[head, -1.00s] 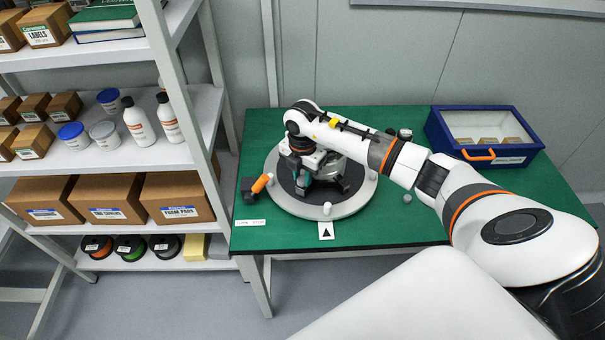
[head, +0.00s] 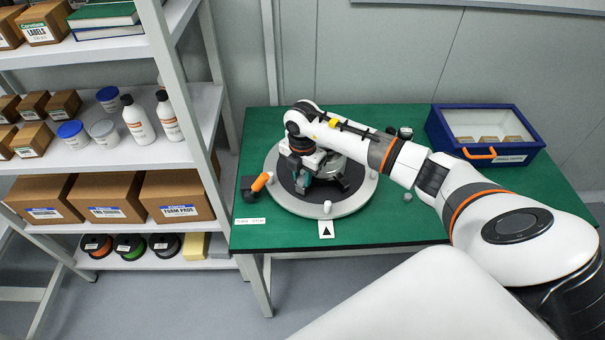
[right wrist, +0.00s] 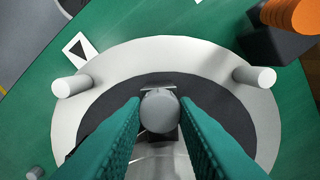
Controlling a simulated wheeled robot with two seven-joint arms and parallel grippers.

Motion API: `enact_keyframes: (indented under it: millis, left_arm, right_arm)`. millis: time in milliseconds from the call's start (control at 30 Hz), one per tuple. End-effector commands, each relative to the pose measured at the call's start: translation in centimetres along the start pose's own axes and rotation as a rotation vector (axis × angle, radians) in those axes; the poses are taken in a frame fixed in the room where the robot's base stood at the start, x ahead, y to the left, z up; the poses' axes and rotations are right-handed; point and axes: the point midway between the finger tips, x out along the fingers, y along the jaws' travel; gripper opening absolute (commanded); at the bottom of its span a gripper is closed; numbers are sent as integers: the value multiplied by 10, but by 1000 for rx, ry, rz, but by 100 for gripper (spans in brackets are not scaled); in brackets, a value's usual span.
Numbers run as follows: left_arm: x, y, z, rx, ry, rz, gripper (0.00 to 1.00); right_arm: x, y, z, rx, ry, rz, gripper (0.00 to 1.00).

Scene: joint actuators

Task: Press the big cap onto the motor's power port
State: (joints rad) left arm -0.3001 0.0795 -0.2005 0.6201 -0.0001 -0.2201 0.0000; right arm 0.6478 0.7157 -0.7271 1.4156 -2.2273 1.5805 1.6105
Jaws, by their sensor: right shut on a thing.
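My right gripper (head: 302,186) is low over the round light-grey fixture (head: 345,207). In the right wrist view its two teal fingers (right wrist: 160,108) are shut on a grey round cap (right wrist: 160,112). The silver motor body (right wrist: 155,162) shows below the cap in that view, partly covered by the fingers. My left gripper is not in view.
White pegs (right wrist: 72,86) stand on the fixture's rim. A small grey piece (head: 407,197) and dark pieces (head: 405,133) lie to the right. A blue lidded case (head: 486,164) stands at the back right.

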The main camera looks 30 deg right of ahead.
Motion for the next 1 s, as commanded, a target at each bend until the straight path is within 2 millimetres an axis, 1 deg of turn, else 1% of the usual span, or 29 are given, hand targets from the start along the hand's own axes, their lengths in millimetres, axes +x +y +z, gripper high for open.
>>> enact_keyframes:
  millis: [133,167,300,567,667,767,833,1000]
  left_arm:
    - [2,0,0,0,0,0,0]
    - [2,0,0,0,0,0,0]
    - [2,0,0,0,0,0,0]
    - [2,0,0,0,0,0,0]
    - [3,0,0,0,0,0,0]
    - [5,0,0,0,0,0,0]
    - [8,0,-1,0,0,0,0]
    - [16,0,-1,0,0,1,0]
  right_arm:
    - [3,0,0,0,0,0,8]
    - [3,0,0,0,0,0,28]
    - [2,0,0,0,0,0,51]
    - [2,0,0,0,0,0,52]
    - [-2,0,0,0,0,-1,52]
    - [-14,-1,-1,-1,1,-4,52]
    - [-26,-1,0,-2,2,-5,52]
    - [-63,-1,-1,-1,2,-6,52]
